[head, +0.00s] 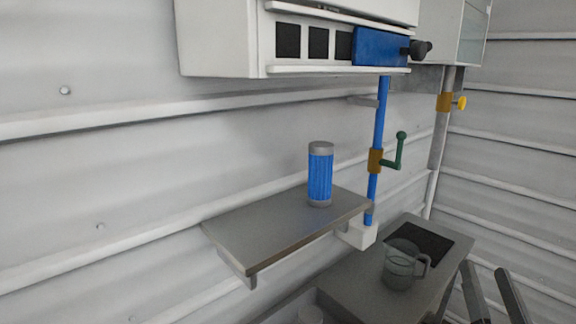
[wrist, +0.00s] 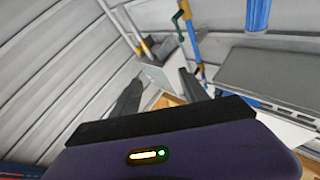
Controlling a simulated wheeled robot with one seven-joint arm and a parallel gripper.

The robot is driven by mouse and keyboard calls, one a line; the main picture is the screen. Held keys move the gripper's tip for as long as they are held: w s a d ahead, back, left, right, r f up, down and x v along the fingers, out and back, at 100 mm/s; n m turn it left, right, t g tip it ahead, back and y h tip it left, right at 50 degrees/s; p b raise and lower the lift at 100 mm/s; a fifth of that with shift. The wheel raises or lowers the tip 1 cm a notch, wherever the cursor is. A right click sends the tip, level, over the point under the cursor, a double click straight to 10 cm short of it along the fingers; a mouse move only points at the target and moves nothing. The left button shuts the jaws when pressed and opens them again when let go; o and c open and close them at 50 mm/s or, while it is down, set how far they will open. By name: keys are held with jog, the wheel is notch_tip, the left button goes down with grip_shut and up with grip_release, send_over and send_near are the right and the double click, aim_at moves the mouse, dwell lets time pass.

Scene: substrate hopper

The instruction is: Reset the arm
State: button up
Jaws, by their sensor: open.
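My gripper (head: 486,278) shows at the lower right of the head view as two dark fingers. They stand apart with nothing between them. In the wrist view my gripper (wrist: 160,82) also shows two separated dark fingers. The fingers are to the right of the work table with the jug in the head view, clear of the shelf. The rest of my arm is outside the head view.
A blue ribbed canister (head: 320,178) stands upright on the wall shelf (head: 265,228). A clear jug (head: 399,268) stands on the lower table (head: 362,284). A blue pipe (head: 380,120) carries a green-handled valve (head: 398,152). A white cabinet (head: 222,40) overhangs the shelf.

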jog(key=s+a+f+n+g+y, duration=0.2)
jog(key=s+a+f, duration=0.3)
jog(key=s, duration=0.5)
jog(key=s+a+f+n+g+y, duration=0.2)
jog(key=s+a+f, duration=0.3)
jog(key=s, duration=0.6)
jog(key=s+a+f+n+g+y, duration=0.1)
jog(key=s+a+f+g, duration=0.1)
jog(key=s+a+f, duration=0.3)
jog(key=s+f, duration=0.3)
jog(key=s, duration=0.3)
jog(key=shift+s+a+f+n+g+y, duration=0.2)
jog(key=shift+f+n+g+y, duration=0.1)
jog(key=shift+f+n+y, duration=0.1)
